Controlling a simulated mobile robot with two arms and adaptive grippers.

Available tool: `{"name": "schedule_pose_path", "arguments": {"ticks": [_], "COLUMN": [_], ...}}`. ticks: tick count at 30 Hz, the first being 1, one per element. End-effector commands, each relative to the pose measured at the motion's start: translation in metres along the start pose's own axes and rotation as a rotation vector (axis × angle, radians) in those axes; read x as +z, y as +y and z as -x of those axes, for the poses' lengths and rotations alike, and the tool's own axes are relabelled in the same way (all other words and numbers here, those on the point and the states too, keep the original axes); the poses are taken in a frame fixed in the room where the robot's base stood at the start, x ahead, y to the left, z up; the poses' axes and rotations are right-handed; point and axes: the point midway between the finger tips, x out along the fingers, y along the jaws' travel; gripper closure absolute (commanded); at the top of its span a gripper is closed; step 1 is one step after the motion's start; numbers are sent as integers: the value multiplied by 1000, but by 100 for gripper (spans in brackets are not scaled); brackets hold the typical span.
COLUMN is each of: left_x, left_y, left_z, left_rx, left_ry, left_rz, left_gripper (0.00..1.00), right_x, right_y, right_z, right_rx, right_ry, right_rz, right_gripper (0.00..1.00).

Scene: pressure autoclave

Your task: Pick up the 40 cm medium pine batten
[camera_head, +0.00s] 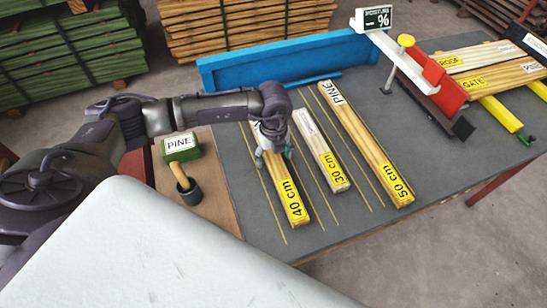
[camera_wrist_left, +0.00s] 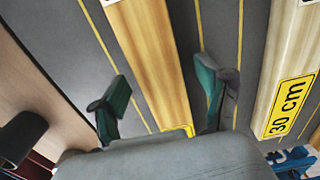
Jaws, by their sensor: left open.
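The 40 cm batten (camera_head: 291,199) is a pale wooden bar with a yellow "40 cm" label at its near end. It lies on the grey table, leftmost of three labelled battens, between yellow lines. In the left wrist view the gripper (camera_wrist_left: 165,100) is open, with one green-tipped finger on each side of the 40 cm batten (camera_wrist_left: 150,50). Neither finger visibly presses on the wood. My right gripper is not in view.
The 30 cm batten (camera_head: 322,150) and 50 cm batten (camera_head: 370,150) lie to the right. A blue fence (camera_head: 285,60) stands behind. A red-and-white gauge (camera_head: 425,75) stands at the right.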

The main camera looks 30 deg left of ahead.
Motion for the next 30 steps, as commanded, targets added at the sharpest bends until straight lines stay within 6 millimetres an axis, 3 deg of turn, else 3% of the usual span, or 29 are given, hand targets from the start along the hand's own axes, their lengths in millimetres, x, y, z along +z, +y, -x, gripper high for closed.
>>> {"name": "schedule_pose_path", "arguments": {"ticks": [6, 20, 30], "left_x": [0, 0, 0], "left_y": [0, 0, -1], "left_z": [-1, -1, 4], "left_rx": [-1, -1, -3], "left_ry": [0, 0, 0], "left_rz": [-1, 0, 0], "left_gripper": [24, 100, 100], "right_x": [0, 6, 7], "right_y": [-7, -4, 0], "right_z": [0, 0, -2], "right_rx": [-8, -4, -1], "right_ry": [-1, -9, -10], "right_rz": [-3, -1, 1], "right_gripper": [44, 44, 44]}}
